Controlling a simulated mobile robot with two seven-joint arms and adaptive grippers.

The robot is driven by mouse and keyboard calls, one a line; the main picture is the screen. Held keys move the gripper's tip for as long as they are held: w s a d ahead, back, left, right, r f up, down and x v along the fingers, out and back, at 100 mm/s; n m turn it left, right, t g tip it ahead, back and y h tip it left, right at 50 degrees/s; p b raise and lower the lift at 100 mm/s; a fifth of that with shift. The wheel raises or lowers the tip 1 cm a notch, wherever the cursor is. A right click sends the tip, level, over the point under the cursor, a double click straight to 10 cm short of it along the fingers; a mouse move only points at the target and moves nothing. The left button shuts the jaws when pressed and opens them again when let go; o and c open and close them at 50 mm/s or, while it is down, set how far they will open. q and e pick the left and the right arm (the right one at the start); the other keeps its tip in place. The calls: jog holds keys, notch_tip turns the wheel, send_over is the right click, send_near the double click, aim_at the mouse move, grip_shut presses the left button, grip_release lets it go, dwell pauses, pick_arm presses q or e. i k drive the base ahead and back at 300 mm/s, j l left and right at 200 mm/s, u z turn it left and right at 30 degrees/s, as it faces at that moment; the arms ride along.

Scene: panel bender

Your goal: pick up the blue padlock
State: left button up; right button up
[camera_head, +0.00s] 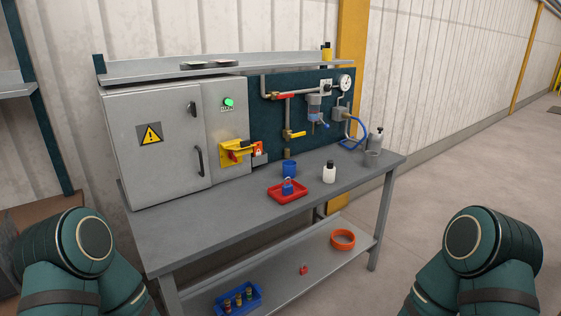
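The blue padlock (288,187) stands in a small red tray (273,197) on the grey workbench. Its body is blue, and a shackle shows at its top. A blue cup (290,168) stands just behind the tray. Parts of my two arms show at the lower left and lower right edges, well apart from the padlock. Neither of my grippers is in view.
A grey cabinet (155,143) fills the bench's left. A white bottle (329,172) stands right of the tray; a grey bottle (375,140) is at the right end. The bench top's front left (190,232) is clear. An upper shelf (225,66) overhangs the back.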

aim_at(286, 189)
jog(key=i+l, duration=0.85)
jog(key=i, duration=0.25)
